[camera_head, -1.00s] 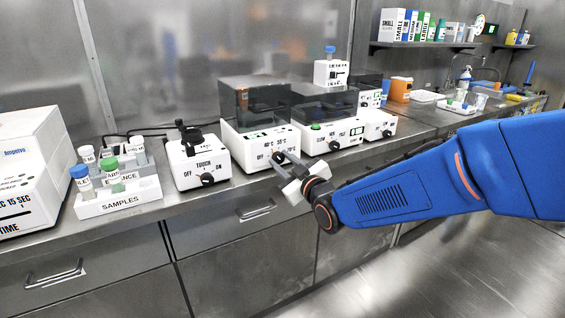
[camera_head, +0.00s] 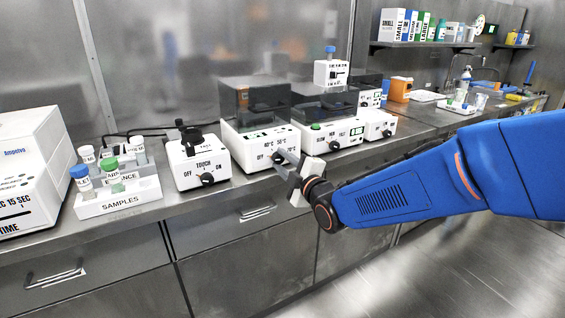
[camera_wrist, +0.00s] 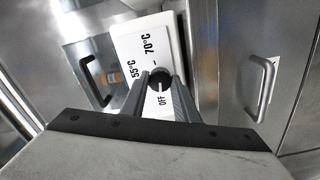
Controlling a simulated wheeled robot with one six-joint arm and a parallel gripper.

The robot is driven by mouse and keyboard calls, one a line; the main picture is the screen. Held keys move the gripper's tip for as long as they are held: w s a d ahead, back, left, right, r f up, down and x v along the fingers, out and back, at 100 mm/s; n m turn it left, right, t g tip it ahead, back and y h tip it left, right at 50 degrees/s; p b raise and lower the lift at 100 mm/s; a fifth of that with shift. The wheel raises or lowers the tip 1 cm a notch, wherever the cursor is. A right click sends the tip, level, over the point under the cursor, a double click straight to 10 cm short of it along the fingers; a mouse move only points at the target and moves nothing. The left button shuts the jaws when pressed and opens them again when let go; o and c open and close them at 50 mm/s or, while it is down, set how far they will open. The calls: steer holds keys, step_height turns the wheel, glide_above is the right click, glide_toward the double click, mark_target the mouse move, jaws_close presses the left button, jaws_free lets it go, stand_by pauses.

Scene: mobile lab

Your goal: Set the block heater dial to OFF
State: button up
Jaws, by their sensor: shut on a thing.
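The block heater (camera_head: 240,150) is a white box with a dark see-through lid, standing on the bench in the head view. Its front carries OFF, 40°C, 55°C and 70°C marks; it also shows in the wrist view (camera_wrist: 181,45). The dial (camera_wrist: 160,80) is a round black knob with a white pointer line, near the OFF label in the wrist view. The line's exact setting is hard to tell. My gripper (camera_head: 281,161) reaches the front of the heater, its fingers shut on the dial, one on each side. The fingers partly hide the dial and its labels.
A white device with a TOUCH/ON/OFF dial (camera_head: 187,176) stands left of the heater. Another white device with a green button (camera_head: 336,144) stands close at its right. A samples rack (camera_head: 118,204) is further left. Drawer handles (camera_head: 256,212) protrude below the bench edge.

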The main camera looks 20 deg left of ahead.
steer(key=shift+f+n, duration=0.1)
steer(key=shift+n, duration=0.2)
steer(key=o, duration=1.1)
steer(key=shift+c, duration=0.2)
steer(key=v, duration=1.7)
steer(key=shift+d, duration=0.25)
steer(key=shift+s, duration=0.15)
